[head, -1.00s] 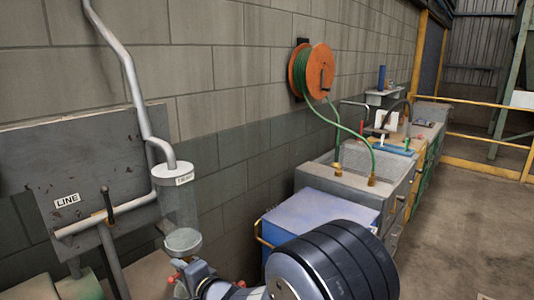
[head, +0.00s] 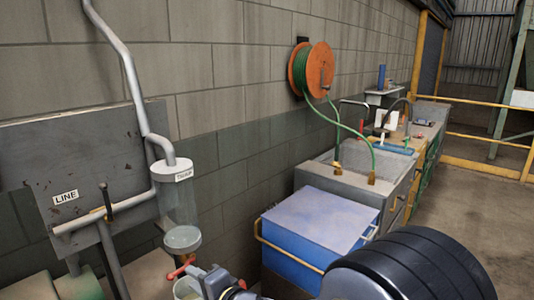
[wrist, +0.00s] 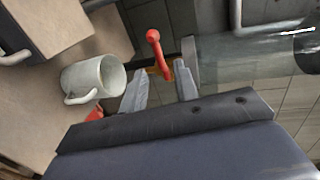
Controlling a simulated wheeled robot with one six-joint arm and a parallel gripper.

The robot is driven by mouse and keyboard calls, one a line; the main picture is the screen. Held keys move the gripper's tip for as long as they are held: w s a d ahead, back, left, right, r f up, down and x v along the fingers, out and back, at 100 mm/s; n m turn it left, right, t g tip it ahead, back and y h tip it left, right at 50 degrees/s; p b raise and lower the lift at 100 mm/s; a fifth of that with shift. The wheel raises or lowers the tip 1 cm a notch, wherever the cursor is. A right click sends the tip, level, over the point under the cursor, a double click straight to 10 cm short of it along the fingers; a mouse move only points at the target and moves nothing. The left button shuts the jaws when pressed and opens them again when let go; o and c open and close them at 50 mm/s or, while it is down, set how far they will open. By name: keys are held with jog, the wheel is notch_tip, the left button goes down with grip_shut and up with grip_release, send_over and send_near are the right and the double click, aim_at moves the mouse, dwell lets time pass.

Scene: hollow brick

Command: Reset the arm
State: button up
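My gripper (wrist: 160,76) is open in the wrist view. Its two grey fingers stand apart with nothing between their tips. A red lever (wrist: 155,48) shows just beyond the gap; whether a finger touches it I cannot tell. A pale mug (wrist: 93,78) lies left of the fingers in that view, apart from them. In the head view my arm comes in from the bottom right. Its end is low, next to the red lever (head: 180,267) and the mug (head: 186,288), below the clear cylinder (head: 178,210). The fingertips are hard to make out there.
The clear cylinder and pipe (head: 130,85) stand against a panel (head: 75,165) marked LINE. A blue box (head: 318,225) stands right of my gripper, before a sink (head: 355,165). A hose reel (head: 312,70) hangs on the wall. Open floor (head: 465,215) lies at the right.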

aim_at(180, 272)
jog(key=x, duration=0.7)
jog(key=shift+w+a+f, duration=0.2)
jog(key=shift+a+f, duration=0.05)
jog(key=shift+f, duration=0.1)
jog(key=shift+d+f+n+b, duration=0.1)
jog(key=shift+f+n+b, duration=0.2)
jog(key=shift+n+b, duration=0.7)
jog(key=shift+t+h+b, duration=0.3)
jog(key=shift+b, duration=0.05)
jog(key=shift+r, duration=0.1)
